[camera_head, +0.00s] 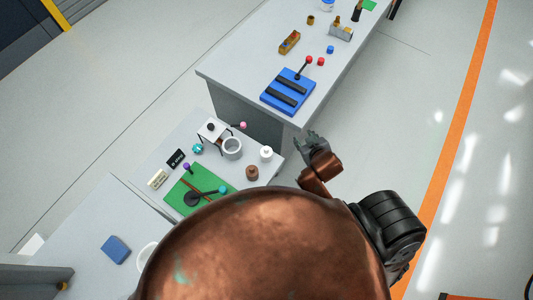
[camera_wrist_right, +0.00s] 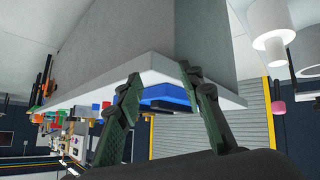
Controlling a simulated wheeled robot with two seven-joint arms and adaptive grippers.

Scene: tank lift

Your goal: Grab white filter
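Two white pieces could be the filter, and I cannot tell which is meant: a wide white ring-like cylinder (camera_head: 232,149) and a smaller white cylinder (camera_head: 266,154) on the small grey table. In the right wrist view, white cylinders (camera_wrist_right: 270,28) show at the upper right, outside the fingers. My right gripper (camera_head: 312,141) is beyond the table's right edge, apart from both pieces. In the right wrist view its two green fingers (camera_wrist_right: 160,82) stand apart with nothing gripped. My left gripper is not in view.
The small table (camera_head: 213,110) also holds a green board (camera_head: 181,191), a brown pot (camera_head: 251,172) and a small white stand (camera_head: 213,129). A longer table (camera_head: 255,58) with a blue lever block (camera_head: 288,92) stands behind. My copper-coloured body hides the near part.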

